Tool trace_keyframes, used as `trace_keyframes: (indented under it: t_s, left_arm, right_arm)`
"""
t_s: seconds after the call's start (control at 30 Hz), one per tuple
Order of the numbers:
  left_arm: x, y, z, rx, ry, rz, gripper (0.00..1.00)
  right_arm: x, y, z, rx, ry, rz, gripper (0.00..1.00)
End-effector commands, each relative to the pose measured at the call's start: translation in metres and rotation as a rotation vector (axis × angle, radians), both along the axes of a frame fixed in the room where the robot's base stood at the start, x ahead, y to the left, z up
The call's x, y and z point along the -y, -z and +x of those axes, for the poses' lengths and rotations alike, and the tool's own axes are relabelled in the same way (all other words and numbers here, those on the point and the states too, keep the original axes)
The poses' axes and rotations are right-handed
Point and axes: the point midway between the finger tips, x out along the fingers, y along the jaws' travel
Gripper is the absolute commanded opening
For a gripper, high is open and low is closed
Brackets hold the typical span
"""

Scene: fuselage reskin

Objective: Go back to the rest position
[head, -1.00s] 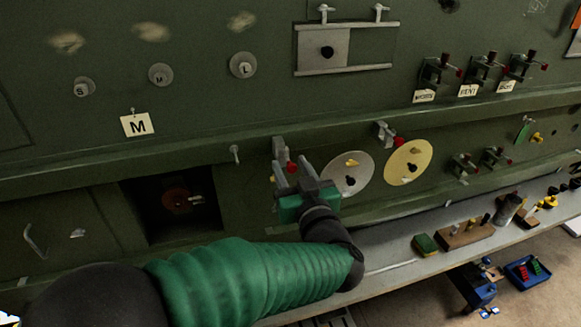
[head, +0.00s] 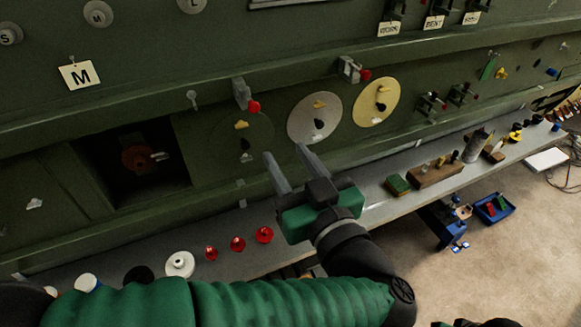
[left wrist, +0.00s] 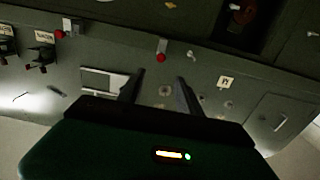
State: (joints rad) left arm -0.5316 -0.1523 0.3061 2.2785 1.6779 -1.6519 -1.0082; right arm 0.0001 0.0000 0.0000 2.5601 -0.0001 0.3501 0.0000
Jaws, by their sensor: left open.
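My left gripper (head: 292,170) is open and empty in the head view. Its two grey fingers point up and left, in front of the lower green panel and the shelf edge. The left wrist view also shows its two fingers (left wrist: 160,88), spread apart with nothing between them. My green-sleeved left arm runs along the bottom of the head view. A dark shape at the bottom right edge of the head view is too cut off to make out. My right gripper does not show clearly in either view.
The green fuselage panel (head: 150,65) fills the back. The shelf (head: 390,205) holds red knobs, a sponge (head: 398,185) and a wooden block (head: 437,173). A blue tray (head: 495,208) lies below.

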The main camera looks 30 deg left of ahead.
Motion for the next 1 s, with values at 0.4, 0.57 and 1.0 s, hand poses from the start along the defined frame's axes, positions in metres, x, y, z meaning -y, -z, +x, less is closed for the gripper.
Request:
trace_keyframes:
  t_s: [0.4, 0.57, 1.0]
  left_arm:
    - [0.004, -0.001, -0.004, 0.001, 0.000, -0.001, 0.41]
    - [0.005, 0.003, 0.005, 0.012, 0.028, -0.004, 0.41]
    - [0.060, 0.248, 0.115, -0.486, 0.873, -0.301, 0.41]
  right_arm:
    - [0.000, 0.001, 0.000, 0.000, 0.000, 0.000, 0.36]
    - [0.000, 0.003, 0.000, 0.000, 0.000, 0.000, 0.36]
    - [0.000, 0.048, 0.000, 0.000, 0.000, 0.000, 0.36]
